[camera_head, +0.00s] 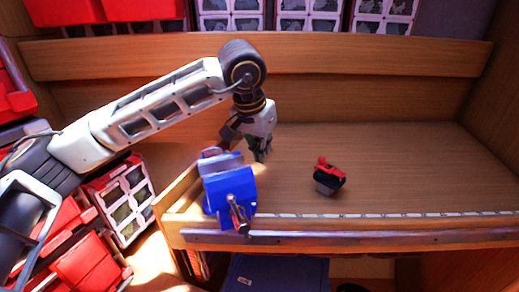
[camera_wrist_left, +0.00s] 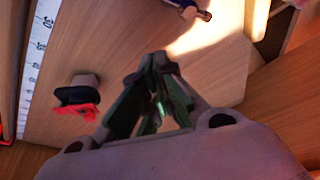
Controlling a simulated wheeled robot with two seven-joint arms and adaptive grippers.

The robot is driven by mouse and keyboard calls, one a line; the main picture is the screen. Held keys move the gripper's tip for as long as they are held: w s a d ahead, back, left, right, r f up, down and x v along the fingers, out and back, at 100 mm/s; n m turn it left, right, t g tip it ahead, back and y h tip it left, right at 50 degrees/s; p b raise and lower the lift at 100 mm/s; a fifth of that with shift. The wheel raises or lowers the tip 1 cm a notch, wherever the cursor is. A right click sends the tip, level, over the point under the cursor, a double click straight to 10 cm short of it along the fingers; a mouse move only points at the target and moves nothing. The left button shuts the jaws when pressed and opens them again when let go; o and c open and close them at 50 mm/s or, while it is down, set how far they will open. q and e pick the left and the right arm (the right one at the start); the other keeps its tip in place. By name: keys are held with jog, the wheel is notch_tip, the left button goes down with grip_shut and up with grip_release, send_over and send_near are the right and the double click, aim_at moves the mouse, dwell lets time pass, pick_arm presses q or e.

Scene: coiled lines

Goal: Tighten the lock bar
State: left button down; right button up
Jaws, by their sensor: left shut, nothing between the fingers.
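A blue vise (camera_head: 229,186) stands at the left front of the wooden bench in the head view. Its metal lock bar (camera_head: 238,214) sits on its front face and looks roughly upright. In the left wrist view, a small part of the vise with a metal bar end (camera_wrist_left: 204,15) shows at the top edge. My left gripper (camera_head: 262,157) points down behind and slightly right of the vise, apart from the bar. In the left wrist view its green-padded fingers (camera_wrist_left: 158,62) come together at the tips with nothing between them. My right gripper is not in view.
A small red and black object (camera_head: 328,175) lies on the bench right of the vise. A ruler strip (camera_head: 380,215) runs along the bench's front edge. The bench (camera_head: 420,165) is clear to the right. Red bins (camera_head: 85,265) and cases stand at left.

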pick_arm(q)
jog(key=w+a+v, duration=0.1)
jog(key=v, duration=0.8)
jog(key=shift+a+r, duration=0.3)
jog(key=shift+r, duration=0.1)
